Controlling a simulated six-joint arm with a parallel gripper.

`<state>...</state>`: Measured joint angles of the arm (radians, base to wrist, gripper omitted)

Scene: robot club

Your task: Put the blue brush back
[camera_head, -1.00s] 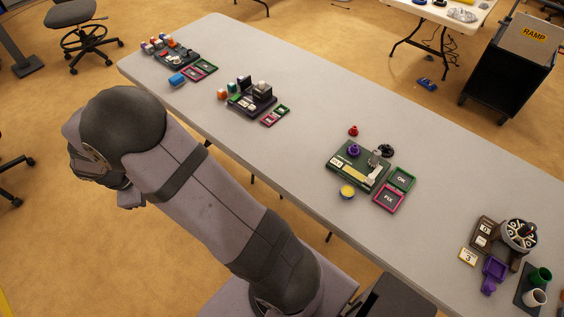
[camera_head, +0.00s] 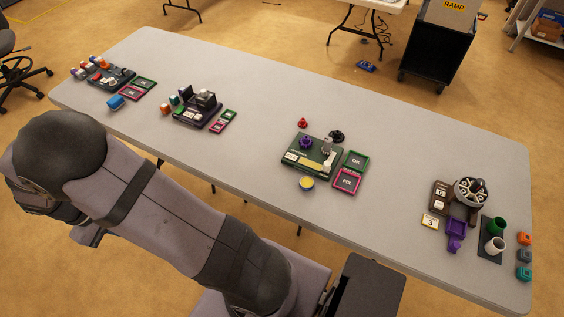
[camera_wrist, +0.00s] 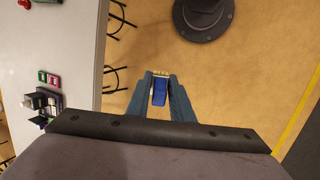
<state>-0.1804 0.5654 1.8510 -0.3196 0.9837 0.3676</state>
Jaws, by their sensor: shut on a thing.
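In the wrist view, my gripper (camera_wrist: 160,80) is shut on a blue brush (camera_wrist: 159,96) with a pale, yellowish end. Gripper and brush are over the open floor, off the table's edge. In the head view my arm hides the brush. A green cup (camera_head: 497,226) and a white cup (camera_head: 495,246) stand upright on a dark mat (camera_head: 484,254) at the table's right end. I cannot tell which spot belongs to the brush.
The long grey table (camera_head: 400,150) holds several work stations. The middle one has a dark green board (camera_head: 299,168) and a yellow-topped round tin (camera_head: 307,184). A purple holder (camera_head: 456,229) and a round carousel (camera_head: 471,190) stand near the cups.

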